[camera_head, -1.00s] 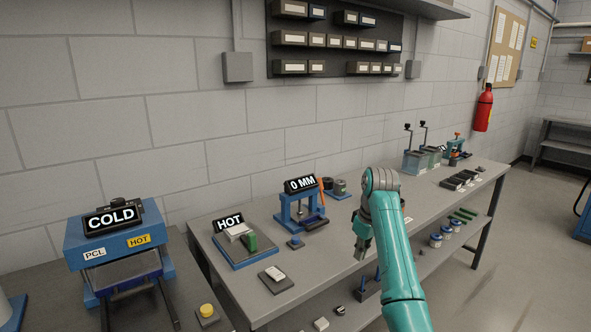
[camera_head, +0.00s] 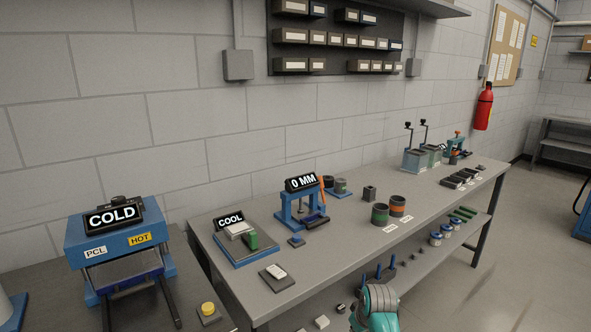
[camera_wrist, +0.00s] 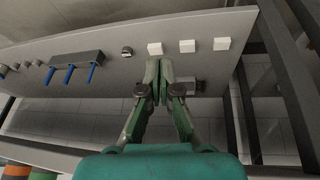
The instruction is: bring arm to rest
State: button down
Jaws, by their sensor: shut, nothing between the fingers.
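My gripper (camera_wrist: 158,80) shows in the wrist view with its two green fingers together and nothing between them. It hangs over the grey lower shelf (camera_wrist: 110,105), close to a small grey block (camera_wrist: 190,85); I cannot tell whether they touch. In the head view only the teal and grey top of my arm (camera_head: 375,310) shows at the bottom edge, in front of the bench (camera_head: 345,240); the gripper is hidden there.
White blocks (camera_wrist: 187,46) and a rack with blue pegs (camera_wrist: 75,60) stand on the lower shelf. Floor at right is clear.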

jog(key=s+f+m+t, duration=0.1)
jog(key=s+f+t, duration=0.1)
jog(key=s+f, duration=0.75)
jog(key=s+f+m+t, duration=0.15)
jog(key=s+f, duration=0.45)
jog(key=s, duration=0.7)
jog(key=s+r+t, duration=0.2)
jog(key=s+t, duration=0.1)
jog(key=s, duration=1.4)
jog(key=s+r+m+t+h, duration=0.1)
jog(key=s+r+m+t, duration=0.2)
jog(key=s+r, duration=1.7)
notch_tip(320, 180, up, 4)
jog(key=shift+s+d+f+t, duration=0.25)
jog(key=shift+s+d+t, duration=0.1)
jog(key=shift+t, duration=0.1)
